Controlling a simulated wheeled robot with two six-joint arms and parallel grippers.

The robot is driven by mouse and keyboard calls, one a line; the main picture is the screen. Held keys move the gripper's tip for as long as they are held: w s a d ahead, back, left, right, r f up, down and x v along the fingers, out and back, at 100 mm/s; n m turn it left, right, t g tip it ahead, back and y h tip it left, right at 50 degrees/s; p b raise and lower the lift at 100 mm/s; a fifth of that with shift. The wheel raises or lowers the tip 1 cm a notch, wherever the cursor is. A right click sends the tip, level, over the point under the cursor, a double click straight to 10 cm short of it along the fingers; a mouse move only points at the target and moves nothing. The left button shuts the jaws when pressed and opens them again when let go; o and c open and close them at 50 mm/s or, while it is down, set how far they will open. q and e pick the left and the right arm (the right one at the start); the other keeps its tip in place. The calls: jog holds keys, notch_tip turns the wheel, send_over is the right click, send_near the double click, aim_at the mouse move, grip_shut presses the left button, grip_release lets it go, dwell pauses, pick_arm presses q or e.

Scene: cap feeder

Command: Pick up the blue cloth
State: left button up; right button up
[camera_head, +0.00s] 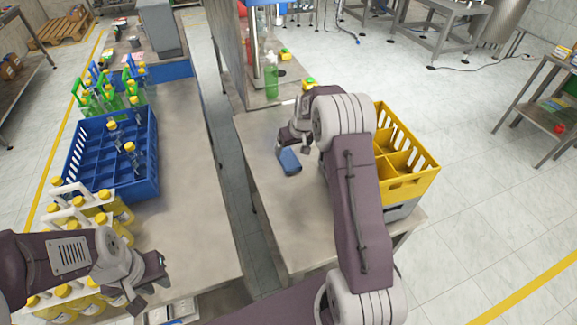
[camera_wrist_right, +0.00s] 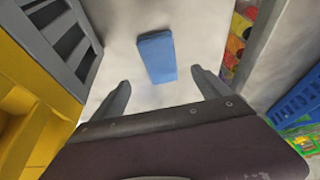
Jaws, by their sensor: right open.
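The blue cloth (camera_head: 290,161) is a small folded rectangle lying flat on the right-hand steel table. In the right wrist view the cloth (camera_wrist_right: 157,57) lies ahead of the fingertips, lined up with the gap between them. My right gripper (camera_wrist_right: 160,80) is open, with nothing between its fingers; it also shows in the head view (camera_head: 294,147), close by the cloth and apart from it. My left gripper (camera_head: 150,284) is at the lower left, over the near end of the left table, with its fingers apart and empty.
A yellow crate (camera_head: 419,179) stands right of my right arm on the same table. A blue crate (camera_head: 151,178) with bottles and several yellow bottles (camera_head: 120,212) stand on the left table. A green bottle (camera_head: 271,80) is in the machine behind. The table left of the cloth is clear.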

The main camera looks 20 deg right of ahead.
aim_at(288, 158)
jog(key=x, duration=0.3)
jog(key=shift+a+f, duration=0.1)
jog(key=shift+a, duration=0.05)
jog(key=shift+p+x, duration=0.55)
jog(key=shift+x, duration=2.2)
jog(key=c, duration=1.4)
